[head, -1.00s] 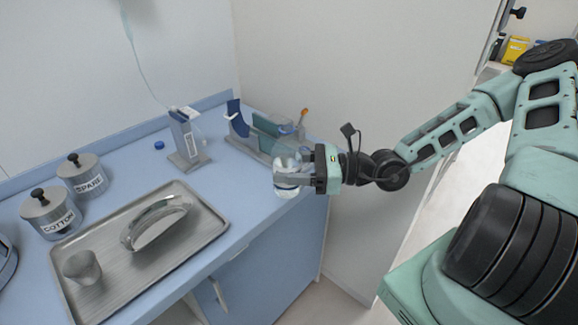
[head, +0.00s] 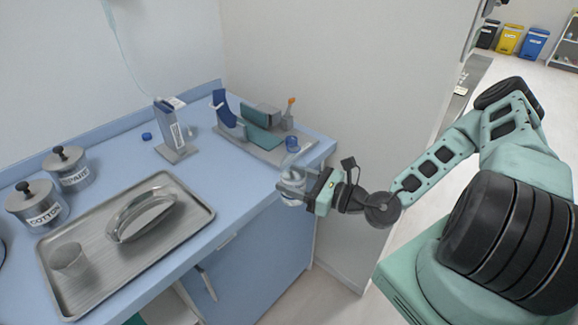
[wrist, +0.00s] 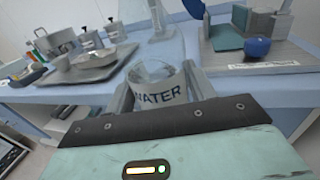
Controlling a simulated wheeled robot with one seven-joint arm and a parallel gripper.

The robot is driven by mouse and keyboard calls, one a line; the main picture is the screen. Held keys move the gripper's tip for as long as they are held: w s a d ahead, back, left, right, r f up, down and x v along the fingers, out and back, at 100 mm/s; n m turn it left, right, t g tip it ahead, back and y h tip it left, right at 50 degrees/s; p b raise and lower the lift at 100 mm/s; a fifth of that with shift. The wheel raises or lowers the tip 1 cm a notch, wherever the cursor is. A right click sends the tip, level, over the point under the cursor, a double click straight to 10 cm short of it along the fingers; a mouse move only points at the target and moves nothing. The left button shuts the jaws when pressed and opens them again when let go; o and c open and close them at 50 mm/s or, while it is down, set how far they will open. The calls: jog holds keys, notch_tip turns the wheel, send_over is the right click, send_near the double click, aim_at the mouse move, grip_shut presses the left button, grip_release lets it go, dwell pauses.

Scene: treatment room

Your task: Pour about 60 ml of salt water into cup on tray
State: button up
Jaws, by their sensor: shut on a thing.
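My gripper (head: 298,187) is shut on a clear container of water (head: 290,186) at the counter's front right edge. In the wrist view the container (wrist: 158,82) stands roughly upright between the two fingers, with "WATER" on its side. Its mouth faces up and shows no lid. The metal cup (head: 69,262) stands upright on the steel tray (head: 95,296) at the left, well away from my gripper. I cannot see into the cup clearly. The tray also shows in the wrist view (wrist: 100,70).
A kidney dish (head: 143,216) lies on the tray, right of the cup. Two lidded canisters (head: 70,168) stand behind it. The counter between tray and holder is clear.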

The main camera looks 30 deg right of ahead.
jog(key=d+f+m+t+h, duration=0.2)
jog(key=d+f+m+h, duration=0.2)
jog(key=f+h, duration=0.5)
jog(key=shift+w+f+m+t, duration=0.35)
jog(key=shift+f+m, duration=0.4)
jog(key=shift+m, duration=0.35)
